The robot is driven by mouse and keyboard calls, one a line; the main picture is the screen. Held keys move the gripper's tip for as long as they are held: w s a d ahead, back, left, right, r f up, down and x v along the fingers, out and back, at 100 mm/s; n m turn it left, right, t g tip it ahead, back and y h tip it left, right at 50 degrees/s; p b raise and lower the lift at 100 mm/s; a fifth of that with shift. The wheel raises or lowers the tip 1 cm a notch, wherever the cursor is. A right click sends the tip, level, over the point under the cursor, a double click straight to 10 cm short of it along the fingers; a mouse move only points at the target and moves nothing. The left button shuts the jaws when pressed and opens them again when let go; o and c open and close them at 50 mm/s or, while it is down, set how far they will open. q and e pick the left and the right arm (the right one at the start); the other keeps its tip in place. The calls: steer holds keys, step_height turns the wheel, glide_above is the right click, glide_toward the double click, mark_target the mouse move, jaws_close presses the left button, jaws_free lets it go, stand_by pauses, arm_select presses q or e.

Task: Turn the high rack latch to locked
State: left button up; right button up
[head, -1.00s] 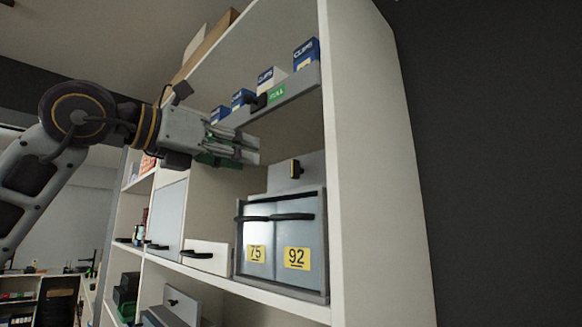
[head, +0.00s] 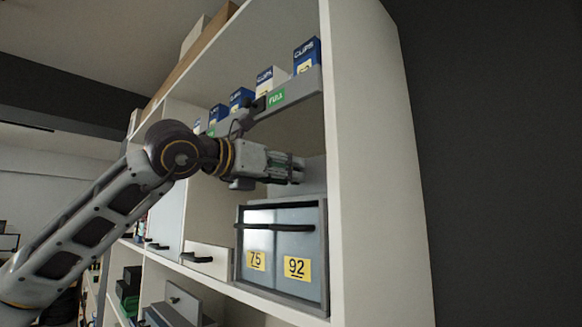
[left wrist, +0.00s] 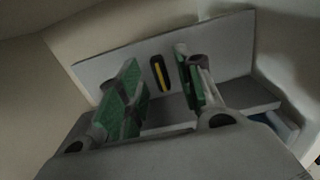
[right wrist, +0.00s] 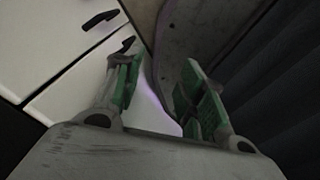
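The latch (left wrist: 160,74) is a dark upright handle with a yellow stripe. It is mounted on a grey plate (left wrist: 100,68), which stands behind the bins in the rack. In the left wrist view the latch shows between the two green-padded fingers of my left gripper (left wrist: 157,65), which is open with gaps on both sides. In the head view my left gripper (head: 297,168) is in front of the plate and hides the latch. I cannot tell how far its fingertips are from the latch. My right gripper (right wrist: 160,72) is open and empty, away from the latch.
The white rack (head: 365,150) has a right side wall close to my left gripper. Above is a grey ledge (head: 300,88) with several clip boxes (head: 306,54). Below are bins marked 75 (head: 257,261) and 92 (head: 296,268). White drawers (right wrist: 70,80) show beside my right gripper.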

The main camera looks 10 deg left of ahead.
arm_select(q)
steer(key=shift+x, duration=0.85)
jaws_close()
